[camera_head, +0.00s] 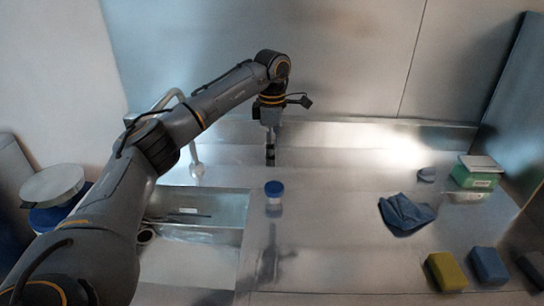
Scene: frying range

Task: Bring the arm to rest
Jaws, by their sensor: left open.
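My left arm comes in from the left and reaches over the metal counter (330,240). My left gripper (270,158) points down above the back of the counter, behind a small white container with a blue lid (274,188). It is open, with nothing seen between its fingers, and appears apart from the container. The fingers are small and seen edge-on. My right gripper is not in view.
A sink basin (243,208) with a pale faucet (196,168) lies left of the container. To the right are a blue cloth (407,213), a green box (474,178), a yellow sponge (445,272) and a blue sponge (489,266). The counter's middle is clear.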

